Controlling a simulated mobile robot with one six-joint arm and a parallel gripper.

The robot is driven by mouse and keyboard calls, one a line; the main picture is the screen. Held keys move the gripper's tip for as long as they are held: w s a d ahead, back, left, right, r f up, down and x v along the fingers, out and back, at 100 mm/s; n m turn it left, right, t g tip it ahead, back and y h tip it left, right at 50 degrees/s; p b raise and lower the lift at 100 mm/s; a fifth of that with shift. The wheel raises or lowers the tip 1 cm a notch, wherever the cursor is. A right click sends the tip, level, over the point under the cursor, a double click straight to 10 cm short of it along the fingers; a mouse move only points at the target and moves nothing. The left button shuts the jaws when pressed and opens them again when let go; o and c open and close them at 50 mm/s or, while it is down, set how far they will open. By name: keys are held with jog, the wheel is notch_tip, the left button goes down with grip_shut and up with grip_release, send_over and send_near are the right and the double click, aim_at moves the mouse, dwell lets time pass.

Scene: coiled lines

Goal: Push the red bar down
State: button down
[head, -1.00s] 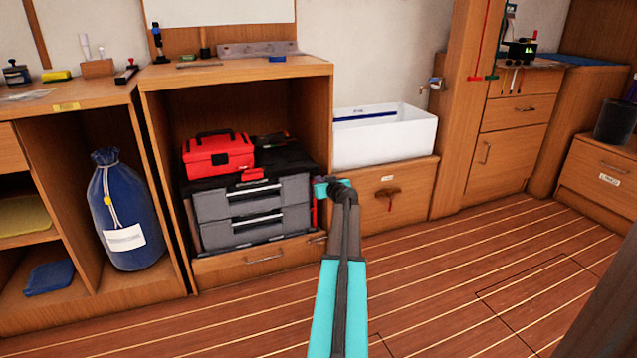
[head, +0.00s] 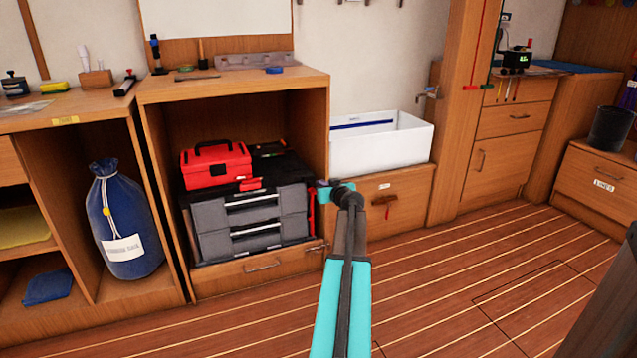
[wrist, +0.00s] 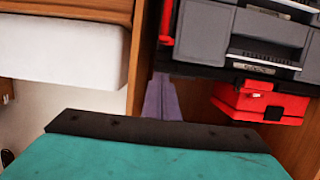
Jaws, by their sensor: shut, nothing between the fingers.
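A short red bar (head: 472,87) hangs at the lower end of a thin red line on the wooden post, right of the white basin. The red bar on the post is not in the wrist view. My gripper (wrist: 161,96) shows in the wrist view as two purple-grey fingers held together, with nothing between them. In the head view my arm reaches forward in front of the drawer unit, well left of the red bar and lower in the picture. The fingers are mostly hidden there.
The white basin (head: 380,145) sits above a wooden panel with a brown handle (head: 385,202). The plank floor (head: 450,285) is clear at the right.

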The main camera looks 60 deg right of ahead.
jog(key=shift+p+v, duration=0.5)
jog(key=shift+v, duration=1.8)
